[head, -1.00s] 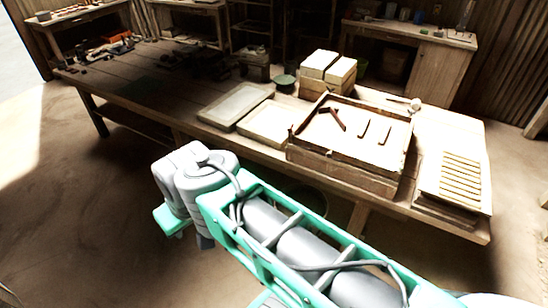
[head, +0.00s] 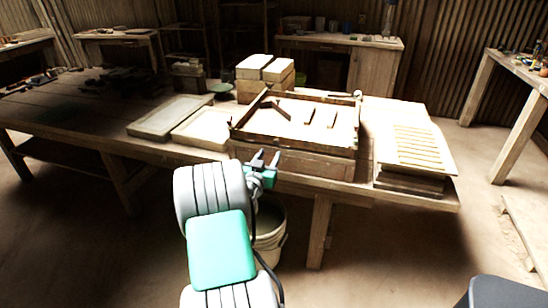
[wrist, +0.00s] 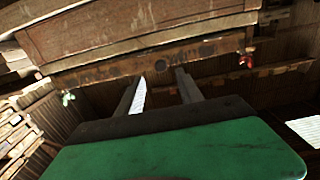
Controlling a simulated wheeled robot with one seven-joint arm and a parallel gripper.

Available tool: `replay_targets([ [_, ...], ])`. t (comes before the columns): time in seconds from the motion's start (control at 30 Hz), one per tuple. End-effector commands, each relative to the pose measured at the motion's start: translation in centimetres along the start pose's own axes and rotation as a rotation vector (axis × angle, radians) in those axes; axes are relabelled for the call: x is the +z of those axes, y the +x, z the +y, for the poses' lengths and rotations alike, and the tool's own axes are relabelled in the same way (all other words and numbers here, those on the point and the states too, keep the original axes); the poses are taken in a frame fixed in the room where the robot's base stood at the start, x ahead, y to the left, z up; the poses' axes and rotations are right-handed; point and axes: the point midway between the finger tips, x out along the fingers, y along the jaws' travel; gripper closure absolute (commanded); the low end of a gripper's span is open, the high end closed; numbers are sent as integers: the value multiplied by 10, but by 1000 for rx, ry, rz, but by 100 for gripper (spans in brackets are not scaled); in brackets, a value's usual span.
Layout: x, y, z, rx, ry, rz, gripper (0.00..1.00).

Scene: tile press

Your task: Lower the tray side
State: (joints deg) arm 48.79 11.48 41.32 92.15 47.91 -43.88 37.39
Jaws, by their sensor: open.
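The wooden tray (head: 292,140) is a shallow box frame on the bench's front edge, with a pale floor and several dark pieces in it. Its left side (head: 250,107) is a dark bar standing up from the floor. I cannot tell whether any side is hinged. My gripper (head: 263,158) is open and empty, just in front of the tray's front wall, and appears apart from it. In the wrist view my two fingers (wrist: 160,90) are spread, pointing toward a wooden board (wrist: 140,32) and a rail beneath it.
Two pale shallow trays (head: 170,117) lie left of the tray. Stacked blocks (head: 265,70) stand behind it. A slatted board (head: 418,147) lies at right. A bucket (head: 270,225) stands under the bench by my arm. The floor at front right is mostly open.

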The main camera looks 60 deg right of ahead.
Motion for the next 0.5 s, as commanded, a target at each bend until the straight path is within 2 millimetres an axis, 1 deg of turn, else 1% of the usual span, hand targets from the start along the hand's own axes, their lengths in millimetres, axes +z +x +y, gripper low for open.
replay_targets([
  [0.07, -5, 14, 1, 3, 2, 1, 56],
  [0.2, -4, 42, 1, 3, 1, -1, 56],
  [0.3, -4, 58, 0, 1, 2, -2, 56],
  [0.4, -4, 67, 0, 0, 0, -2, 56],
  [0.5, -3, 69, -1, -1, 1, -2, 56],
])
